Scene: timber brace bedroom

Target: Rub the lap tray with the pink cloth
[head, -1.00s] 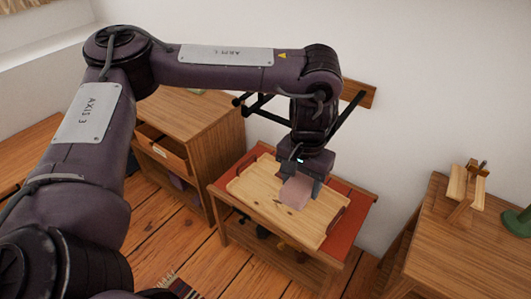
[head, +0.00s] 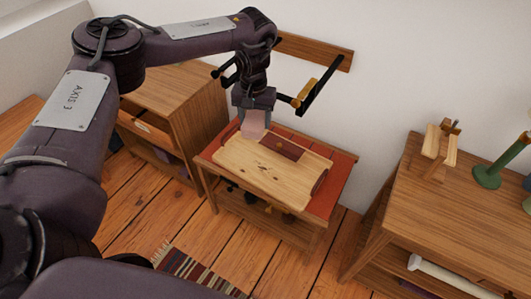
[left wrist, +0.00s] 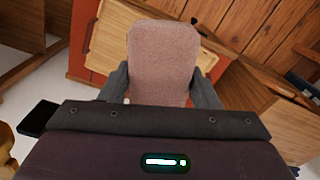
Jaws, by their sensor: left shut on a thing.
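The pink cloth (head: 254,128) hangs as a folded pad from my left gripper (head: 257,113), which is shut on it. In the left wrist view the cloth (left wrist: 163,55) fills the space between the two fingers. The pale wooden lap tray (head: 265,173) lies on a small table with a red top. The cloth is over the tray's far left part; I cannot tell whether it touches. A dark red-brown rectangle (head: 284,149) shows along the tray's far side. The tray also shows in the left wrist view (left wrist: 107,40), partly hidden by the cloth. My right gripper is not in view.
The small table's red top (head: 335,172) shows around the tray. A wooden cabinet (head: 180,92) stands to its left. A dresser (head: 468,195) at right bears a wooden stand (head: 436,146) and green objects. A wall rail with brackets (head: 318,53) is behind the arm.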

